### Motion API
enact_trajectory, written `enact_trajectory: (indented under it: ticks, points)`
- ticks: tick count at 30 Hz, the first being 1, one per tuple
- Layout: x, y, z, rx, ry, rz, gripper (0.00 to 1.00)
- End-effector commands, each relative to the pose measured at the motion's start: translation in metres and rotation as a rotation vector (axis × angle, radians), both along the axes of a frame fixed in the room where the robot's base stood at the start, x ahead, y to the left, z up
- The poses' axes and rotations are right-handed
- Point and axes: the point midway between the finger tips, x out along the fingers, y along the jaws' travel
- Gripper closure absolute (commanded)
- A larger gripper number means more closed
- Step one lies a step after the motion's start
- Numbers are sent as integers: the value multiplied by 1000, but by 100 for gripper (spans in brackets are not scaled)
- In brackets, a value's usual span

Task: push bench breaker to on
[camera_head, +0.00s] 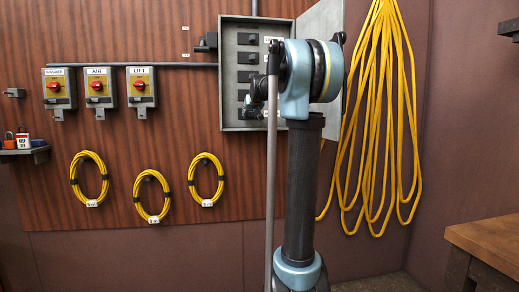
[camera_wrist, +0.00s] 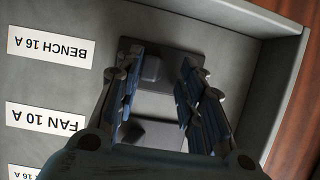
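The bench breaker (camera_wrist: 172,62) is a dark plate with a raised block on its left side, beside the upside-down label "BENCH 16 A" (camera_wrist: 48,46) in the wrist view. I cannot tell whether it is on or off. My gripper (camera_wrist: 158,68) is open, with one finger on each side of the breaker's block and nothing held between them. Contact with the block cannot be made out. In the head view my gripper (camera_head: 251,107) is at the lower part of the grey breaker box (camera_head: 229,100) and partly hides the lowest breakers.
The fan breaker (camera_wrist: 150,131) lies close by, partly behind my gripper. The box's side wall (camera_wrist: 275,85) stands near the right finger. The box door (camera_head: 322,20) hangs open to the right, beside a yellow cable bundle (camera_head: 378,110). Three red-knobbed switches (camera_head: 97,86) are left.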

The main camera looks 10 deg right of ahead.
Motion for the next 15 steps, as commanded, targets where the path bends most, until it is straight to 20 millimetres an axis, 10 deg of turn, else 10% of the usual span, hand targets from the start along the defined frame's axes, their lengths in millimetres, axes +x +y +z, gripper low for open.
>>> enact_trajectory:
  ticks: [15]
  points:
    - [-51,3,23,1,-10,-38,65]
